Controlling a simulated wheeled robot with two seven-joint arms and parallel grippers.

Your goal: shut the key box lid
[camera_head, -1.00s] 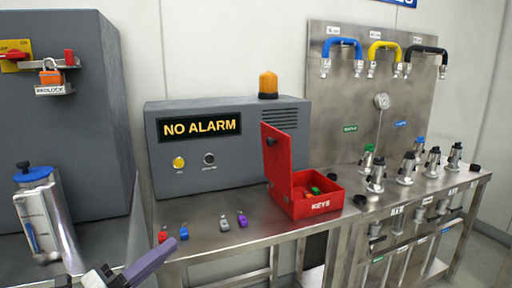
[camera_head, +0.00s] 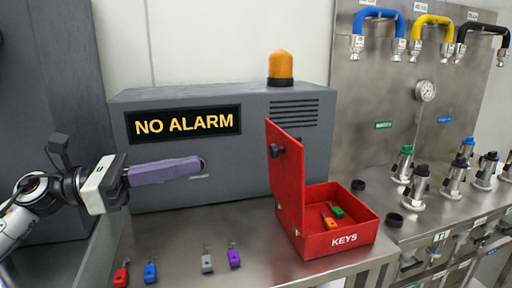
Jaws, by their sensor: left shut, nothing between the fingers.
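The red key box (camera_head: 345,242), marked KEYS, stands on the steel bench. Its lid (camera_head: 289,180) is open, standing upright along the left side, with a black knob (camera_head: 277,151) on its left-facing side. An orange key tag (camera_head: 330,222) and a green key tag (camera_head: 337,211) lie inside. My left gripper (camera_head: 199,165), with purple fingers, is shut and empty. It is in front of the grey alarm cabinet, left of the lid and apart from it. My right gripper is not in view.
The alarm cabinet (camera_head: 235,185) reads NO ALARM and stands behind. Red (camera_head: 121,276), blue (camera_head: 150,272), grey (camera_head: 207,263) and purple (camera_head: 234,257) tags lie on the bench (camera_head: 185,235) at the front left. Metal fittings (camera_head: 405,164) stand right of the box.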

